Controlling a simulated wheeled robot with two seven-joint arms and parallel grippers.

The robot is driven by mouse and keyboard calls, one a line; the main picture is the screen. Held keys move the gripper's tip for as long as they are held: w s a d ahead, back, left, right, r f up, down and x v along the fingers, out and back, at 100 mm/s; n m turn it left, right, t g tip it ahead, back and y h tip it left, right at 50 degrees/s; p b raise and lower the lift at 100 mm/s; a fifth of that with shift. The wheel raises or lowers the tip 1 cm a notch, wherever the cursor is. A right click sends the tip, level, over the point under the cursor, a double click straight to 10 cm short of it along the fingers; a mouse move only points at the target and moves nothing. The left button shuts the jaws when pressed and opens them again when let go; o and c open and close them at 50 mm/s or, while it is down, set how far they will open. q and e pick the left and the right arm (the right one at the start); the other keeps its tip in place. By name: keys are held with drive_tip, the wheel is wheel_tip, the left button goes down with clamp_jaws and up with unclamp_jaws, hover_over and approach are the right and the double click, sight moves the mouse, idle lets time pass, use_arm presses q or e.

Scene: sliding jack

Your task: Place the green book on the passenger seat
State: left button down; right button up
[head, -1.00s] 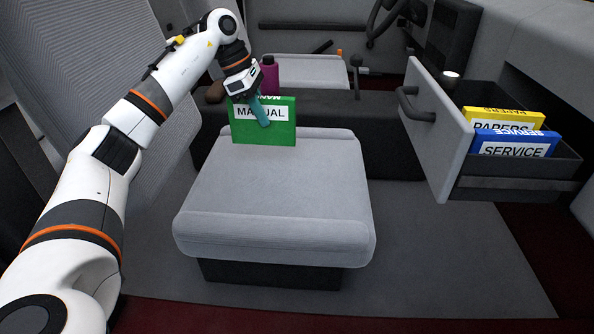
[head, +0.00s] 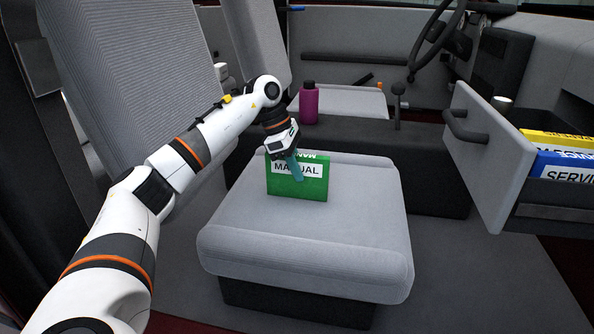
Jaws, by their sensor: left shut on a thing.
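The green book (head: 312,189), with a white label reading MANUAL, stands upright over the back part of the grey passenger seat (head: 300,238). My left gripper (head: 297,165) comes down from above and is shut on the book's top edge. One teal finger shows across the front of the label; the other finger is hidden behind the book. The book's lower edge looks at or very close to the seat cushion; I cannot tell if it touches. My right gripper is not in view.
An open drawer (head: 487,155) at the right holds a yellow book (head: 560,139) and a blue book (head: 568,165). A purple bottle (head: 309,104) stands on the dark console (head: 360,137) behind the seat. The seat's front half is clear.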

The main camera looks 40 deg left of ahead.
use_arm(q)
drive_tip(key=shift+f, duration=0.1)
drive_tip(key=c, duration=1.4)
unclamp_jaws()
drive_tip(key=shift+o, duration=0.2)
